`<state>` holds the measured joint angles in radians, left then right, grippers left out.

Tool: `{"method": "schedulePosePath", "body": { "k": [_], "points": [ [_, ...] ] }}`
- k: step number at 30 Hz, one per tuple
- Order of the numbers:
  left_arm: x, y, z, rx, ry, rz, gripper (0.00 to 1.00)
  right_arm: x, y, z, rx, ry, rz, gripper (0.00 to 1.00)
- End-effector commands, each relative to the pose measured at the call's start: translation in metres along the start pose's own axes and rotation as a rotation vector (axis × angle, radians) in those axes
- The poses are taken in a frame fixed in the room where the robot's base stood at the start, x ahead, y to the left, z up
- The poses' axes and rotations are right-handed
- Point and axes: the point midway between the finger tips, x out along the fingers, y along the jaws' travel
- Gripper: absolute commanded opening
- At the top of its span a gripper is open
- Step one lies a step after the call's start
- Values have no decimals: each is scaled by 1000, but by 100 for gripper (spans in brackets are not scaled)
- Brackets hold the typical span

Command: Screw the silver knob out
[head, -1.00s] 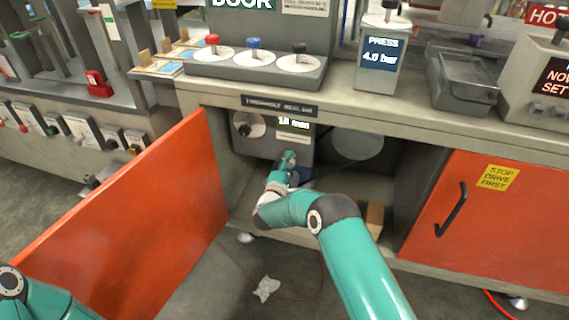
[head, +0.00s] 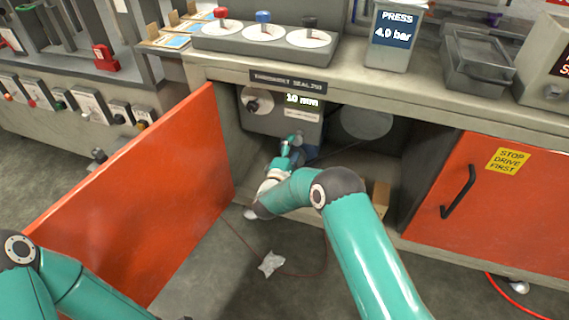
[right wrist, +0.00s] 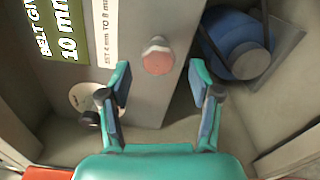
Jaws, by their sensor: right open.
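The silver knob (right wrist: 158,55) shows in the right wrist view as a pale, round knob with a reddish tint, sticking out of the grey box's face. My right gripper (right wrist: 163,80) is open, with one finger to each side of the knob's line; its fingertips look just short of it, and no contact shows. In the head view my right gripper (head: 292,142) is at the lower right of the grey box (head: 268,118) inside the open cabinet, and largely covers the knob. My left gripper is out of view; only my left arm shows.
A white dial with a black knob (head: 257,100) is on the box, near a 10 mm display (head: 303,101). A blue motor (right wrist: 235,42) sits right of the box. The open orange door (head: 140,195) stands left; a closed orange door (head: 485,195) is at right.

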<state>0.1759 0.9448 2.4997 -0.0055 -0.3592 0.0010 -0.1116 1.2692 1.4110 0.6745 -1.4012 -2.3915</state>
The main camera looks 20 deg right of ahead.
Motion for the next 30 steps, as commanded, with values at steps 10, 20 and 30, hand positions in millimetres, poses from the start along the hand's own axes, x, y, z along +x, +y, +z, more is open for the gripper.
{"method": "schedulePosePath", "body": {
  "k": [10, 20, 30],
  "points": [
    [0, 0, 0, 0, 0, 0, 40, -66, 0, -2, -1, 5, 0, 64],
    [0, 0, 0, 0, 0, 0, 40, -81, -1, -2, 0, 2, 0, 64],
    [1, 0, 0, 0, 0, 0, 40, -80, -1, -1, 0, 2, 0, 64]
  ]
}}
